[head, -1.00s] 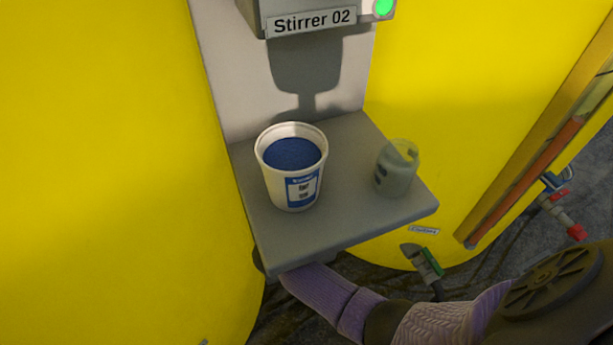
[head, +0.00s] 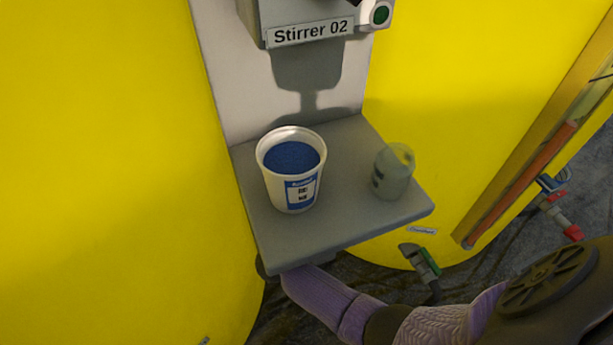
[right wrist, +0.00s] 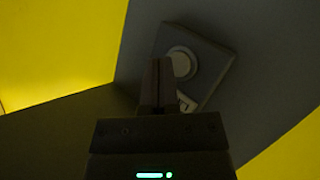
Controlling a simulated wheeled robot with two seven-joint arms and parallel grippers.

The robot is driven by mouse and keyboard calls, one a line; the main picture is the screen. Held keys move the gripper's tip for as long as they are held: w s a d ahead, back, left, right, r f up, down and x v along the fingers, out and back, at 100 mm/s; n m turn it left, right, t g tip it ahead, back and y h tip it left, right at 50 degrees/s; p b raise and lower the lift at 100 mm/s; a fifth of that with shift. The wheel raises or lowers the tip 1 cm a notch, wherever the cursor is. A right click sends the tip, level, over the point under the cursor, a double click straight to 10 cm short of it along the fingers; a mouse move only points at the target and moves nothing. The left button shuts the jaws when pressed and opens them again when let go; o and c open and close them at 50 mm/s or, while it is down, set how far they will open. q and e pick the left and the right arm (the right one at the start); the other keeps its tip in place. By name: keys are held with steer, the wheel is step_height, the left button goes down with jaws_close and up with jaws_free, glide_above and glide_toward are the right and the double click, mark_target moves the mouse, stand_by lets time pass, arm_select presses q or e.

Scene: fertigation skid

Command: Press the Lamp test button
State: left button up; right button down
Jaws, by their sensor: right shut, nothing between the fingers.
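In the right wrist view, a round pale button (right wrist: 183,64) sits on a square grey plate (right wrist: 209,67) on a dark surface. A small light label (right wrist: 186,103) on the plate is partly hidden by my fingers, and I cannot read it. My right gripper (right wrist: 162,62) is shut and empty. Its tips overlap the button's left side in this view; I cannot tell whether they touch it. In the head view my right arm reaches under the shelf, which hides the gripper and the button. My left gripper is not in view.
A grey shelf (head: 325,228) holds a white tub (head: 291,195) of blue material and a grey-green jar (head: 391,174). Above is the Stirrer 02 box (head: 310,31) with a dark green lamp (head: 381,14). Yellow tanks (head: 100,150) flank the shelf. A green-handled valve (head: 425,260) is near my arm.

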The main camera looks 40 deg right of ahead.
steer(key=shift+s, duration=0.1)
steer(key=s+p, duration=0.1)
steer(key=s, duration=0.1)
steer(key=s+a+p, duration=0.1)
steer(key=s+p, duration=0.1)
steer(key=shift+s+a, duration=0.1)
steer(key=shift+s, duration=0.25)
stand_by(0.6)
